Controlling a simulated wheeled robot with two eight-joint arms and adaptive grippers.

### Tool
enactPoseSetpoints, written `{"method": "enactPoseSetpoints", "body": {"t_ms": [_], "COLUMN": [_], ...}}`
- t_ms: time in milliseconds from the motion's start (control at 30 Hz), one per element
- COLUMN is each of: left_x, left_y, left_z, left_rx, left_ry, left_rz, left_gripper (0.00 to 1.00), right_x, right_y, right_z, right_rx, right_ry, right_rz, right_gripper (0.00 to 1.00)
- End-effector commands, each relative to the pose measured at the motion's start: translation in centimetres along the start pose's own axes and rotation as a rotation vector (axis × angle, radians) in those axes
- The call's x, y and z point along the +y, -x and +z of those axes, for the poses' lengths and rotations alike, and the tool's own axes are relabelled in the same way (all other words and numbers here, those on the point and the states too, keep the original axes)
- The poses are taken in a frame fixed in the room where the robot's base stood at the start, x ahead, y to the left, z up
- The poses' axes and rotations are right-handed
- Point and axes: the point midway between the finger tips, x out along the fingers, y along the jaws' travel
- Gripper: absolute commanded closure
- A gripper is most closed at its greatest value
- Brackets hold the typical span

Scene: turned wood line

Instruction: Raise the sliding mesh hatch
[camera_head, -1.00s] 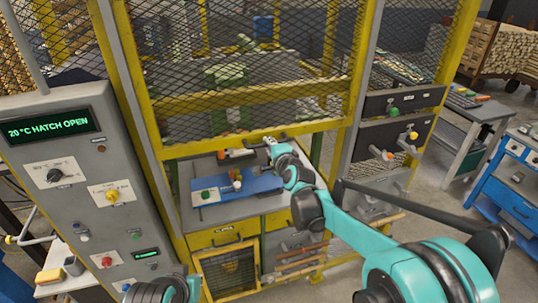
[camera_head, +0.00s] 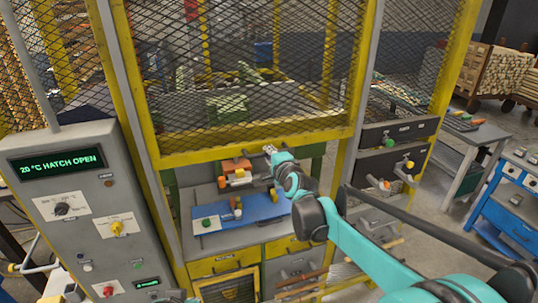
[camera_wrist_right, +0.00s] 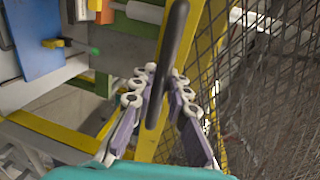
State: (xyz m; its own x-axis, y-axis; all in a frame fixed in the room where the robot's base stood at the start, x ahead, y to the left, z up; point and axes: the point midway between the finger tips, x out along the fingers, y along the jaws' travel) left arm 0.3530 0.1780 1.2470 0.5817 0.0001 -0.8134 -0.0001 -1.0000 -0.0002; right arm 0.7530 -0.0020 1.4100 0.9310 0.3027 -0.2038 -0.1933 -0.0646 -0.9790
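The mesh hatch has a yellow bottom rail (camera_head: 235,143), raised near the cross bar of the machine's yellow frame. The opening below it is clear, showing a blue plate (camera_head: 262,208) inside. My right gripper (camera_head: 271,151) is at the rail. In the right wrist view, the dark bar handle (camera_wrist_right: 173,48) passes between the fingers of this gripper (camera_wrist_right: 163,73), which close on it from both sides. The yellow rail and mesh are right behind the handle. The handle is mostly hidden in the head view.
A grey control panel (camera_head: 78,205) stands at the left; its display (camera_head: 58,163) reads "20 °C HATCH OPEN". Orange and white parts (camera_head: 236,172) lie inside the opening. Drawers (camera_head: 222,262) sit below; a blue cabinet (camera_head: 508,200) stands at the right.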

Motion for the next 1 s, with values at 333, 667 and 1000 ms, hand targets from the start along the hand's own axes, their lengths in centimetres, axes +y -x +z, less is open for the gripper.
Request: {"method": "enactPoseSetpoints", "body": {"t_ms": [333,667,1000], "left_x": [0.0,0.0,0.0], "left_y": [0.0,0.0,0.0], "left_z": [0.0,0.0,0.0], "left_rx": [0.0,0.0,0.0], "left_ry": [0.0,0.0,0.0], "left_rz": [0.0,0.0,0.0], "left_gripper": [1.0,1.0,1.0], "right_x": [0.0,0.0,0.0], "right_y": [0.1,4.8,10.8], "right_z": [0.0,0.0,0.0], "right_rx": [0.0,0.001,0.0], "right_ry": [0.0,0.0,0.0], "right_rz": [0.0,0.0,0.0], "right_gripper": [0.66,0.66,0.66]}}
